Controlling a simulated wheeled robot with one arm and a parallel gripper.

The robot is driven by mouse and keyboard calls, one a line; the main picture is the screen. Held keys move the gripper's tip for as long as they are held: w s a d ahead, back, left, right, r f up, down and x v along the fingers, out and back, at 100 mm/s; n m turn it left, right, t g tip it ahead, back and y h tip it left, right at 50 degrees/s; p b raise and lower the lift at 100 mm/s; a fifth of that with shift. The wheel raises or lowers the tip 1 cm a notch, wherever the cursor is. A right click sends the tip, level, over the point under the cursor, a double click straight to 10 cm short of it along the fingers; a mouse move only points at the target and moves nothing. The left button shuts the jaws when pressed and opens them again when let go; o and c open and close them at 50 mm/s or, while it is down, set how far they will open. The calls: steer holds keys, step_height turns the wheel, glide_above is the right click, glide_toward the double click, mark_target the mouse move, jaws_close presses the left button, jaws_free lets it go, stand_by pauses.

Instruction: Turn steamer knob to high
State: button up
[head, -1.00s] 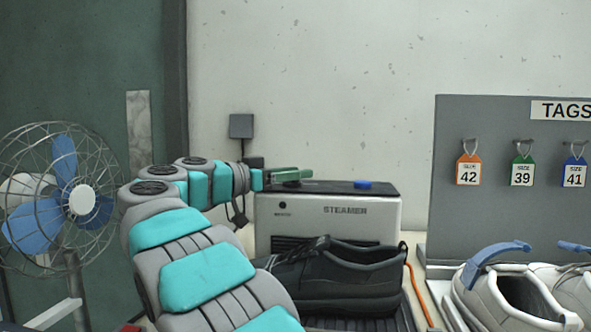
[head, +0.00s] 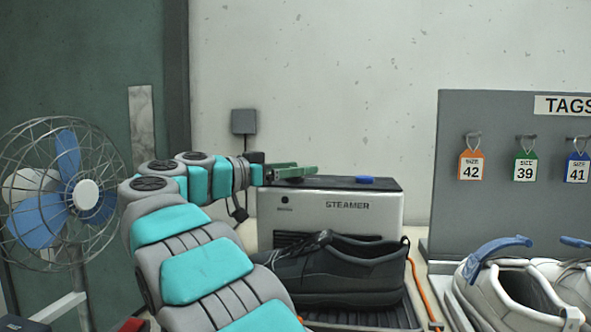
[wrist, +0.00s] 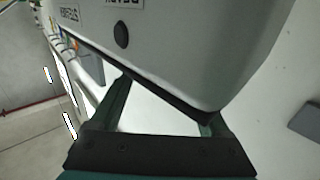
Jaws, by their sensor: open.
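The light grey steamer (head: 385,210) stands on the bench against the wall in the head view, with a black top and its name on the front. A small dark round spot (head: 284,199) sits at the front's upper left, above tiny lettering; it also shows in the wrist view (wrist: 121,35). My gripper (head: 308,172), with green fingers, is at the top left of the steamer. In the wrist view its open fingers (wrist: 165,98) straddle the casing's dark edge, apparently empty.
A black shoe (head: 350,270) stands on a dark ribbed tray in front of the steamer. An orange cord (head: 424,293) runs beside it. White shoes (head: 520,290) and a grey tag board (head: 500,215) are at right. A caged fan (head: 65,195) stands at left.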

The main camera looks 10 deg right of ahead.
steer(key=v, duration=0.7)
steer(key=shift+a, duration=0.35)
steer(key=shift+s, duration=0.1)
steer(key=shift+c, duration=0.2)
